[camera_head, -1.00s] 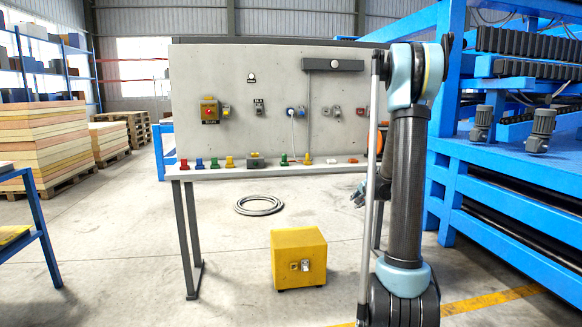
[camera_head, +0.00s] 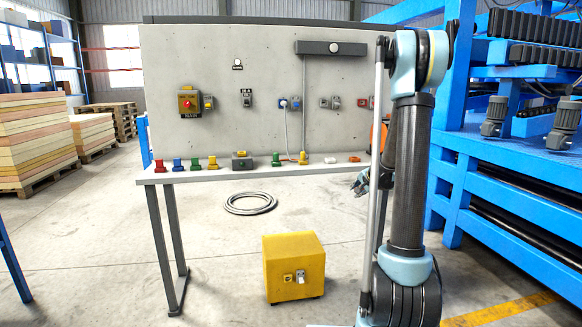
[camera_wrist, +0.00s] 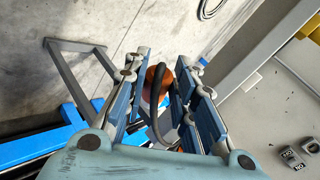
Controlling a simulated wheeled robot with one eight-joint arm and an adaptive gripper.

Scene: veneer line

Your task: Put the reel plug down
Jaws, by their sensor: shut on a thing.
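My gripper (camera_head: 362,183) is in front of the right end of the board's shelf in the head view, partly behind my own arm. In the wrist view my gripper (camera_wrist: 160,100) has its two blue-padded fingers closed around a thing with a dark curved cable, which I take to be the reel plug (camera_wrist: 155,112). Its body is mostly hidden between the fingers. An orange rounded shape (camera_wrist: 158,78) shows between the fingertips; I cannot tell if it is part of the plug or the reel behind. No plug shows in the gripper in the head view.
A yellow box (camera_head: 293,268) and a coiled hose (camera_head: 250,203) lie on the floor. Blue machinery stands right.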

